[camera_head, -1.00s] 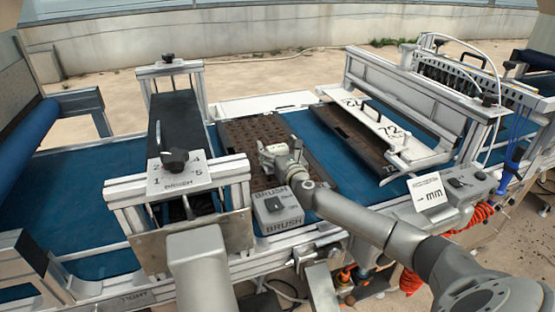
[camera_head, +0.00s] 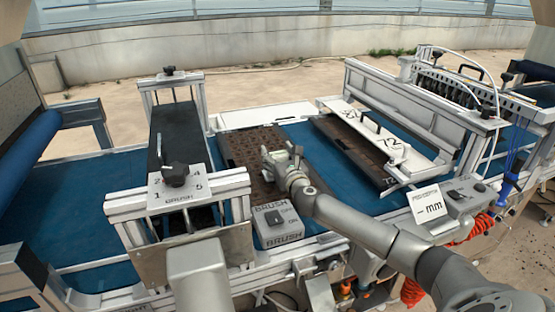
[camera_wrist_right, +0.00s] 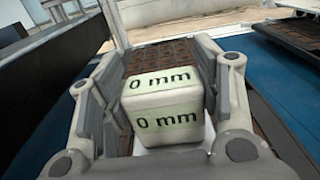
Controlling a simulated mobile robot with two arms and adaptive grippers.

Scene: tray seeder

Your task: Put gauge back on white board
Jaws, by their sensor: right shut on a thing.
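The gauge (camera_wrist_right: 168,108) is a white block marked "0 mm" on two faces, in the right wrist view. My right gripper (camera_wrist_right: 165,100) is shut on it, one finger on each side. In the head view my right gripper (camera_head: 276,160) is over the brown cell tray, and the gauge cannot be made out there. A plain white board (camera_head: 265,114) lies across the back of the line, behind the tray and beyond my gripper. My left gripper is not in view.
The brown cell tray (camera_head: 243,150) lies on the blue belt (camera_head: 380,195). A brush box (camera_head: 278,222) stands in front of the tray, the brush frame (camera_head: 178,188) to its left. A white plate marked 72 (camera_head: 392,135) and a display card (camera_head: 428,202) are at right.

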